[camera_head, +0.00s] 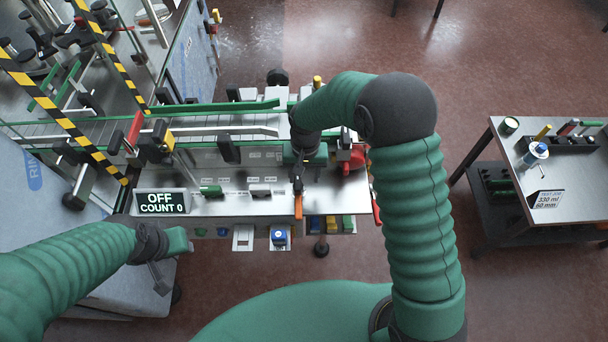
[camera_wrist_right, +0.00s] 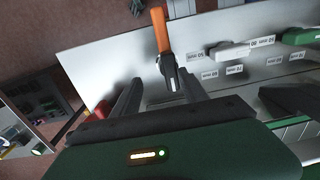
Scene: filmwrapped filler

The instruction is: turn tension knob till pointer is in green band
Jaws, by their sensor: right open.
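I cannot pick out the tension knob, its pointer or a green band for certain in either view. A red part (camera_head: 353,160) sits at the right end of the machine, partly hidden by my right arm. My right gripper (camera_head: 298,184) points down over the right part of the machine's front panel. It is open, and its two fingers also show in the right wrist view (camera_wrist_right: 160,84). An orange-handled lever or tool (camera_wrist_right: 160,32) shows between and beyond the fingertips; contact cannot be told. My left gripper (camera_head: 161,276) is at lower left, away from the panel; its jaws are unclear.
A display (camera_head: 162,203) reads "OFF COUNT 0". Black-yellow striped bars (camera_head: 63,120) stand at left. A side table (camera_head: 520,165) stands at right, with open floor between.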

